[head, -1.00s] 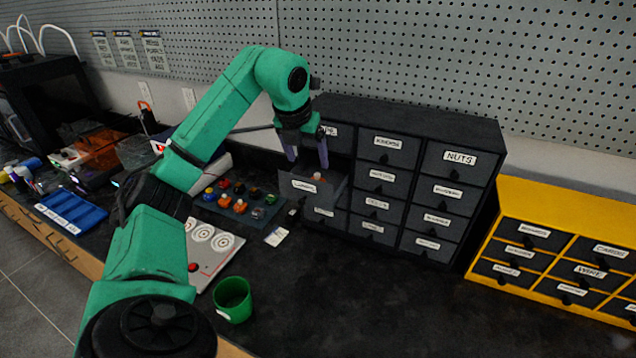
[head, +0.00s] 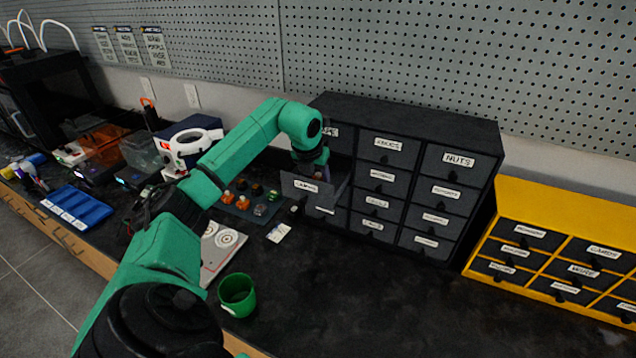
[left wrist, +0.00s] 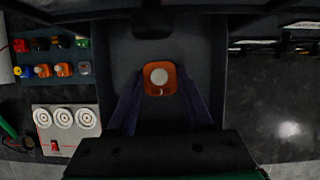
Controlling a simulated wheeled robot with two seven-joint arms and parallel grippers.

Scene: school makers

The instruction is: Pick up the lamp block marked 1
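The lamp block (left wrist: 160,88) is orange with a round white top and sits inside a pulled-out drawer (left wrist: 215,60). A small mark shows on it, too small to read surely. In the head view the drawer, with a white label on its front (head: 306,187), sticks out of the dark cabinet (head: 400,115), and the block is hidden. My left gripper (left wrist: 160,78) reaches down into the drawer, its purple fingers on either side of the block with thin gaps. It also shows in the head view (head: 312,172), fingertips hidden. My right gripper is not in view.
Left of the drawer lie several small coloured blocks (head: 243,205) on a dark tray. A panel with round dials (left wrist: 68,118), a green cup (head: 237,296) and a blue tray (head: 77,207) are nearby. A yellow drawer unit (head: 560,215) stands right.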

